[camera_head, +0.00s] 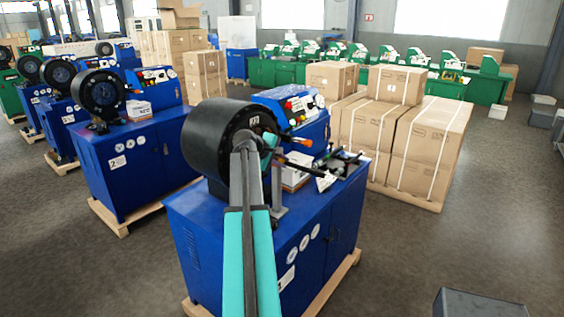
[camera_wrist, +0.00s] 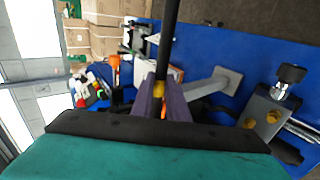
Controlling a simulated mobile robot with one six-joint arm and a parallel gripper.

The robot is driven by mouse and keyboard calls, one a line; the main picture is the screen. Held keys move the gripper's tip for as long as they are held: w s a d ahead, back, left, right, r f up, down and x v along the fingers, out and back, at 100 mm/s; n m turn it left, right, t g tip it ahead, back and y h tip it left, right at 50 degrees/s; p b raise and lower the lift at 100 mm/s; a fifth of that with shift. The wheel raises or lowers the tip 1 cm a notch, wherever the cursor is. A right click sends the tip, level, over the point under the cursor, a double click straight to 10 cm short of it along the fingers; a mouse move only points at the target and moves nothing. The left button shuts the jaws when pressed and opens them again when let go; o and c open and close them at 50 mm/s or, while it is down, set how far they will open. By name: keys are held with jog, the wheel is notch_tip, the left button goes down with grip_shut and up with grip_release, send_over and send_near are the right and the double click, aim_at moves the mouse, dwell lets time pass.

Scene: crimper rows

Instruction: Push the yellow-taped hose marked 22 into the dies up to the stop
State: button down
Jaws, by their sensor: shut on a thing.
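My gripper (camera_head: 265,158) is in front of the crimper's face in the head view, at the front of the nearest blue machine. In the wrist view my gripper (camera_wrist: 153,98) is shut on a black hose (camera_wrist: 170,35) with a yellow tape band (camera_wrist: 160,88) at the fingertips. The hose runs up and out of that picture. In the head view a dark hose length (camera_head: 308,168) appears to reach right from my gripper. The crimper's black ring head (camera_head: 205,140) surrounds the dies, largely covered by my arm. The hose's die-side end is hidden; its depth cannot be told. No hose number is readable.
The blue cabinet top (camera_head: 215,208) carries a grey stand (camera_head: 277,190) below the hose and loose tools (camera_head: 340,163) at right. A control box (camera_head: 295,112) stands behind. Cartons (camera_head: 430,150) stand right. Similar crimpers (camera_head: 100,95) stand left.

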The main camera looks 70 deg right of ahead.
dwell(0.4)
jog(key=shift+c, duration=2.2)
grip_release()
jog(key=shift+w, duration=0.1)
jog(key=shift+a, duration=0.1)
jog(key=p+v, duration=0.2)
jog(key=v, duration=0.5)
jog(key=shift+p, duration=0.4)
